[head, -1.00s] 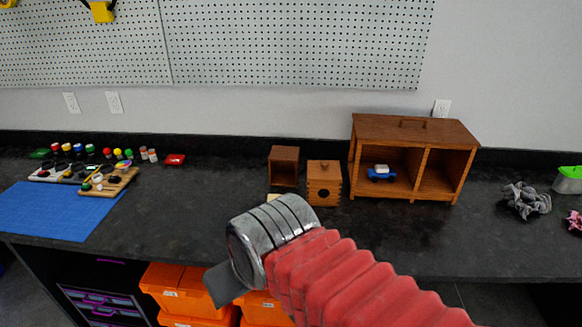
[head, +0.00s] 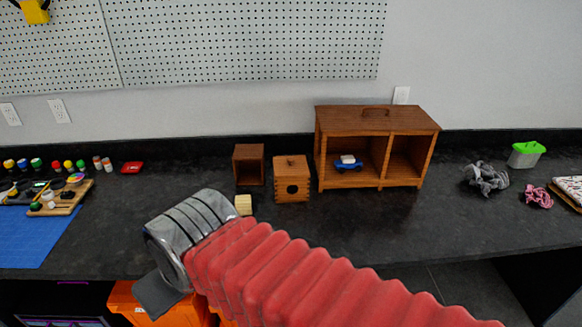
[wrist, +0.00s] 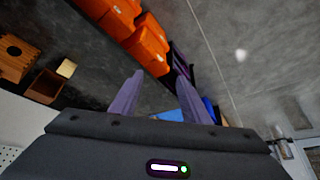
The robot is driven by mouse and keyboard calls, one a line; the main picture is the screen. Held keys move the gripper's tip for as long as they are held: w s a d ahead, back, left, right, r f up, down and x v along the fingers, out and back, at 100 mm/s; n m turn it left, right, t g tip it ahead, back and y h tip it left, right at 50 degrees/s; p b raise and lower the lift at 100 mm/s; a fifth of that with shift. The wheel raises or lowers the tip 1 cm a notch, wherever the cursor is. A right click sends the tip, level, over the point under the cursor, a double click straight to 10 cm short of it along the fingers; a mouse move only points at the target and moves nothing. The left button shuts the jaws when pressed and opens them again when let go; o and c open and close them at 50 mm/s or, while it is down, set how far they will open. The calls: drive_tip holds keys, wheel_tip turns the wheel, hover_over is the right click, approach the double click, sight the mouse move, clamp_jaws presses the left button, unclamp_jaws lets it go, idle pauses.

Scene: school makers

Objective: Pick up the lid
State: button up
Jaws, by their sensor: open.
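A small wooden box (head: 292,190) with a round hole in its front stands on the dark counter, with a flat wooden lid (head: 291,163) and a small knob on top. The box also shows at the left edge of the wrist view (wrist: 14,55). A green lid (head: 528,148) sits on a clear tub at the far right; I cannot tell which lid is meant. My gripper shows in the wrist view (wrist: 160,82) with two purple fingers apart and nothing between them. In the head view its dark body hangs at the counter's front edge, left of the box; its fingertips are hidden.
An open wooden box (head: 248,165) and a pale block (head: 243,205) stand left of the lidded box. A large wooden cabinet (head: 372,117) holding a blue toy car (head: 347,163) stands right. Orange bins (head: 128,303) sit below the counter.

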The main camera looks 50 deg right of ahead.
sight(290, 158)
drive_tip(key=w+d+m+t+y, duration=0.1)
drive_tip(key=w+d+m+y, duration=0.3)
drive_tip(key=w+m, duration=0.8)
drive_tip(key=w+d+m+t, duration=0.1)
drive_tip(key=w+d+m, duration=0.15)
drive_tip(key=d, duration=0.25)
drive_tip(key=w+d+f+m+t+h, duration=0.1)
drive_tip(key=w+d+m, duration=0.1)
drive_tip(key=d+m, duration=0.25)
drive_tip(key=w+d+m+t, duration=0.1)
drive_tip(key=w+d+m, duration=0.2)
drive_tip(key=d, duration=0.3)
drive_tip(key=s+d+f+m+t+h, duration=0.1)
drive_tip(key=s+d+f+m+h, duration=0.1)
drive_tip(key=d+m, duration=0.4)
drive_tip(key=s+d+f+m+t+h, duration=0.1)
drive_tip(key=s+d+f+m+h, duration=0.2)
drive_tip(key=d, duration=1.4)
drive_tip(key=s+d+f+m+h, duration=0.2)
drive_tip(key=s+d+m+h, duration=0.1)
drive_tip(key=d+m, duration=0.6)
drive_tip(key=d, duration=0.3)
drive_tip(key=shift+f+m+t+h, duration=0.15)
drive_tip(key=shift+m+t+h, duration=0.15)
drive_tip(key=shift+t, duration=0.1)
